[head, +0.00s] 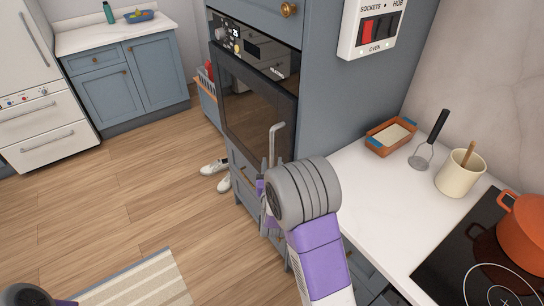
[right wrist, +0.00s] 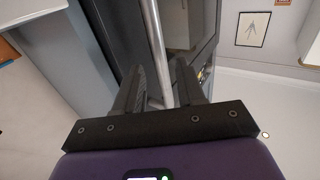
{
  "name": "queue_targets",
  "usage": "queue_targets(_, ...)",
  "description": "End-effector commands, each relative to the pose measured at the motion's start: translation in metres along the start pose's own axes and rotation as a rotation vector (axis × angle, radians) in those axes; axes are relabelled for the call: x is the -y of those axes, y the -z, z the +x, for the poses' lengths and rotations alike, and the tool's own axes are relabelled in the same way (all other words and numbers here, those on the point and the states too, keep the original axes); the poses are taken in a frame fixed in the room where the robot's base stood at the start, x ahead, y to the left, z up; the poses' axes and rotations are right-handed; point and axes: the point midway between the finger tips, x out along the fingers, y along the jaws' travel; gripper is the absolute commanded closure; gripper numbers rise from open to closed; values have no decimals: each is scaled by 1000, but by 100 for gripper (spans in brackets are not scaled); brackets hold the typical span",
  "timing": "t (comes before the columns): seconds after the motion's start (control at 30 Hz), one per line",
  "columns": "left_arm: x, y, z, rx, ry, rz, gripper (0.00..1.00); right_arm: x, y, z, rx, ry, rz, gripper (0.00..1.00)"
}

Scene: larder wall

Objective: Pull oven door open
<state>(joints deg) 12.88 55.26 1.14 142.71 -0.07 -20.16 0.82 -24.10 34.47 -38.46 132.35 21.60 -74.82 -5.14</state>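The oven (head: 250,50) is built into a tall blue cabinet. Its dark glass door (head: 250,105) stands a little ajar, with a wedge-shaped gap widening towards the right side. A grey upright bar handle (head: 276,140) sits near the door's right edge. My right gripper (head: 267,175) is at the handle's lower part, partly hidden behind my own wrist. In the right wrist view the handle bar (right wrist: 154,40) runs between the two fingers of the gripper (right wrist: 158,85), with small gaps seeming to show beside it. Only a bit of my left arm shows, at the bottom left corner; its gripper is out of view.
White shoes (head: 215,168) lie on the floor near the oven. The wooden floor (head: 150,180) to the left is mostly clear.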

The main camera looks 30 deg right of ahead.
Motion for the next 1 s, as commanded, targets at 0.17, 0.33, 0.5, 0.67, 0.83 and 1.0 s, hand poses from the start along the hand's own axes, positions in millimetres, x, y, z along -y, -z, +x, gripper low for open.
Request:
queue_targets(0.17,1,0,2,0,0,0,100,-1,-1,29,1,-1,-2,61)
queue_targets(0.33,1,0,4,0,0,0,100,0,-2,48,3,0,-2,61)
queue_targets(0.5,2,0,4,0,0,0,100,0,-2,55,4,1,-1,61)
queue_targets(0.67,2,0,4,0,0,0,100,0,-2,55,5,1,-1,61)
queue_targets(0.83,2,0,4,0,0,0,100,0,-2,55,5,1,-1,76)
queue_targets(1.0,2,0,4,0,0,0,100,0,-2,55,5,1,-1,100)
